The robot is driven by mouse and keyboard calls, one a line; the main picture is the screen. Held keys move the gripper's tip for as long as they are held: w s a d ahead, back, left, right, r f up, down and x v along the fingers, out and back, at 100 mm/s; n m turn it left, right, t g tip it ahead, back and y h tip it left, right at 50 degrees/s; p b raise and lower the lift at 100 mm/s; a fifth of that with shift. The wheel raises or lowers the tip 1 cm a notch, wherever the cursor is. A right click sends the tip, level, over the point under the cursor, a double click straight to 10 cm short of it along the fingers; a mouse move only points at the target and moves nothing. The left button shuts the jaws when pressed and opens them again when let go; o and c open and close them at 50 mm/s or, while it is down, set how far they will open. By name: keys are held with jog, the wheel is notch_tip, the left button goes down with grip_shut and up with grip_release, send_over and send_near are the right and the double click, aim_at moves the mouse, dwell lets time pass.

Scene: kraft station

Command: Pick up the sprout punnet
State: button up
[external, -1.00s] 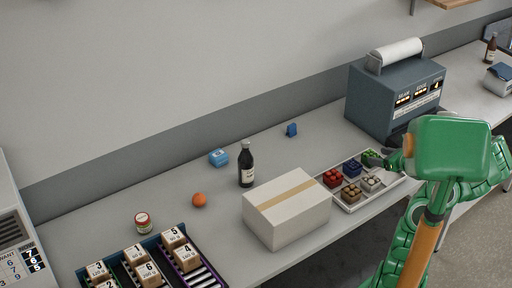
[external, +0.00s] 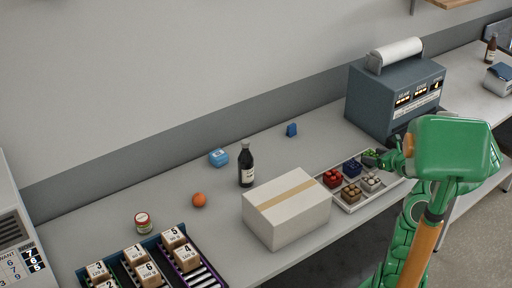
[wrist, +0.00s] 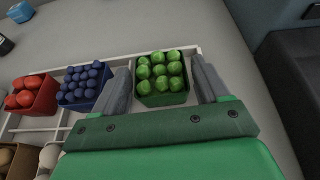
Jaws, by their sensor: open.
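The sprout punnet (wrist: 160,78) is a dark green box of round green sprouts at the end of the tray's back row in the wrist view. My gripper (wrist: 160,80) is open, with one grey finger on either side of the punnet. Whether the fingers touch it, I cannot tell. In the external view my gripper (external: 378,160) is over the tray's far right corner, and the sprouts (external: 369,153) show only in part beside it.
The white divided tray (wrist: 110,134) also holds a red punnet (wrist: 31,94), a blue punnet (wrist: 84,86), and brown and white ones. A carton (external: 287,208) stands left of the tray. A grey-blue machine (external: 394,95) stands close behind it.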

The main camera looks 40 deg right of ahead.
jog(key=shift+x, duration=1.15)
jog(key=shift+c, duration=0.3)
jog(key=c, duration=0.7)
